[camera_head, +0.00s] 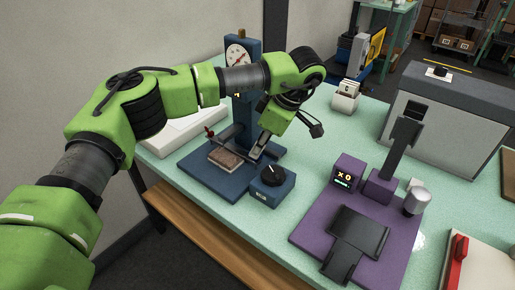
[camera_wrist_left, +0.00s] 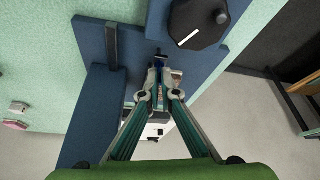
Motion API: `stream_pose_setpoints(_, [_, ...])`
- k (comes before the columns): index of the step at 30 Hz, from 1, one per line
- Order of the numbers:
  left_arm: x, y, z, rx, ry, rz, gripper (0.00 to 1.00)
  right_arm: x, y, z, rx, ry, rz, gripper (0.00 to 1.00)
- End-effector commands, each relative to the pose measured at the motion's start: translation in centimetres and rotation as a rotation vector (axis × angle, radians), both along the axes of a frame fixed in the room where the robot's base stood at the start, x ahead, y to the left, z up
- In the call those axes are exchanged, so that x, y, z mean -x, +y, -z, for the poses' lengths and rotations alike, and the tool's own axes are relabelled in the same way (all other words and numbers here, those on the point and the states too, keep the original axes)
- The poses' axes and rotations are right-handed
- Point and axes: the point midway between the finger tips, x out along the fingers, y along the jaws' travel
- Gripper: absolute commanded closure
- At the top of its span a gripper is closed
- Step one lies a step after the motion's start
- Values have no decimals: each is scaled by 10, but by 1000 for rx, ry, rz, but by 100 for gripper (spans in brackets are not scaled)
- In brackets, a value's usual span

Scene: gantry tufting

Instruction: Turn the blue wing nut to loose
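A blue press-like fixture with a round dial gauge (camera_head: 238,53) stands on the table. My left gripper (camera_head: 258,150) reaches down at its base, partly hidden by my arm in the head view. In the left wrist view, a small blue piece, which looks like the blue wing nut (camera_wrist_left: 160,61), sits right at the tips of my left gripper (camera_wrist_left: 158,77). The fingers are drawn close together, one on each side of it. The head view does not show the nut clearly. My right gripper is not in view.
A blue box with a black knob (camera_head: 271,174) stands right beside the left gripper. The knob (camera_wrist_left: 200,20) also shows in the wrist view. A block (camera_head: 225,158) lies on the blue base. A purple fixture (camera_head: 313,228) stands to the right, with green table between.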

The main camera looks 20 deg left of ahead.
Motion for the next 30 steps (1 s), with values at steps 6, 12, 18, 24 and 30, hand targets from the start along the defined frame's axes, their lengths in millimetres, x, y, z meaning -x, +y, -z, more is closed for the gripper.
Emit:
stream_pose_setpoints(6, [-1, 0, -1, -2, 1, -206, 100, 0, 1, -5, -1, 0, 1, 52])
stream_pose_setpoints(12, [-2, 1, -1, -1, 1, -397, 100, 0, 3, -11, -3, 1, 2, 52])
stream_pose_setpoints(18, [-3, 1, -1, -2, 2, -571, 100, 0, 3, -17, -4, 1, 2, 52])
stream_pose_setpoints(24, [-4, 2, -1, -2, 1, -713, 100, 0, 3, -22, -4, 1, 2, 52])
stream_pose_setpoints(30, [-4, 2, 0, -2, 1, -807, 100, 0, 3, -25, -4, 0, 2, 52])
